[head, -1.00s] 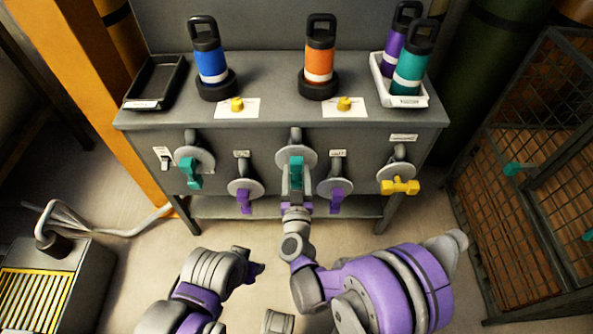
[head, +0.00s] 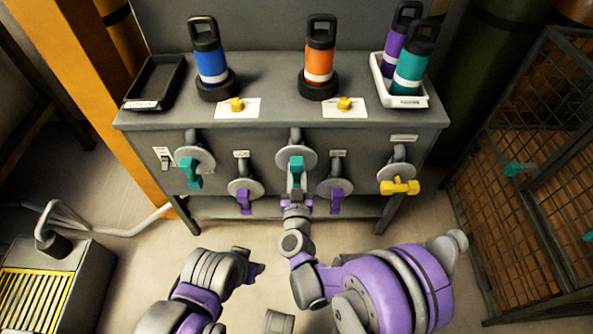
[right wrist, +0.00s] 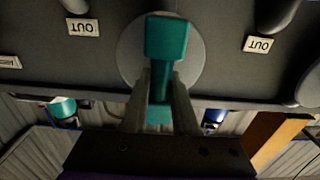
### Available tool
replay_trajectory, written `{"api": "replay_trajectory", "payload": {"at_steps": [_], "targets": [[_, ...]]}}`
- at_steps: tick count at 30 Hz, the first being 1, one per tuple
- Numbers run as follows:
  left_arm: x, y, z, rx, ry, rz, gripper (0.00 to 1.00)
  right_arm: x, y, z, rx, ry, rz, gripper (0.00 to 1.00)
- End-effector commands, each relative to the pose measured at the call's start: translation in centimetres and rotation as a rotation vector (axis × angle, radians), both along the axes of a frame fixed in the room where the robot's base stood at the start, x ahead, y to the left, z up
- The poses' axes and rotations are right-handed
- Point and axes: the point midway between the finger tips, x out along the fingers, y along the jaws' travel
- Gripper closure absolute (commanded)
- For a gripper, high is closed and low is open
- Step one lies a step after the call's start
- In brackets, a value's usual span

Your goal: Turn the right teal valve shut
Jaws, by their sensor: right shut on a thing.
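The right teal valve (head: 296,164) is on the middle of the bench front, on a round grey plate. Its handle hangs straight down. In the right wrist view the teal handle (right wrist: 167,40) fills the space between two grey fingers. My right gripper (head: 297,190) is shut on the lower part of this handle, from below and in front. The fingers hide part of the handle's sides. The left teal valve (head: 190,172) also points down, apart from both grippers. My left gripper (head: 256,270) is low in front of the bench, away from the valves; its jaw opening is unclear.
Purple valves (head: 244,200) and (head: 336,200) flank the middle valve closely. A yellow valve (head: 400,187) sits at the right with its handle sideways. Bottles and a black tray (head: 155,83) are on the bench top. A mesh cage (head: 535,160) stands at the right.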

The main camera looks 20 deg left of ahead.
Motion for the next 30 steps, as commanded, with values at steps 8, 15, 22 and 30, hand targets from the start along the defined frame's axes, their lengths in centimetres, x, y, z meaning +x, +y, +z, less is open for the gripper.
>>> {"api": "replay_trajectory", "payload": {"at_steps": [8,15,22,30], "targets": [[0.0,0.0,-0.3,0.0,0.001,0.0,0.5,0.0,-0.1,-0.1,0.073,0.021,0.0,1.0],[0.1,0.0,-0.8,0.0,0.002,0.0,0.5,0.1,-0.3,-0.1,0.24,0.07,0.0,1.0],[0.2,0.0,-1.3,0.0,0.004,0.0,0.5,0.1,-0.5,-0.2,0.449,0.13,0.0,1.0],[0.3,0.0,-2.0,0.0,0.006,0.0,0.5,0.2,-0.7,-0.4,0.696,0.201,0.0,1.0]]}}
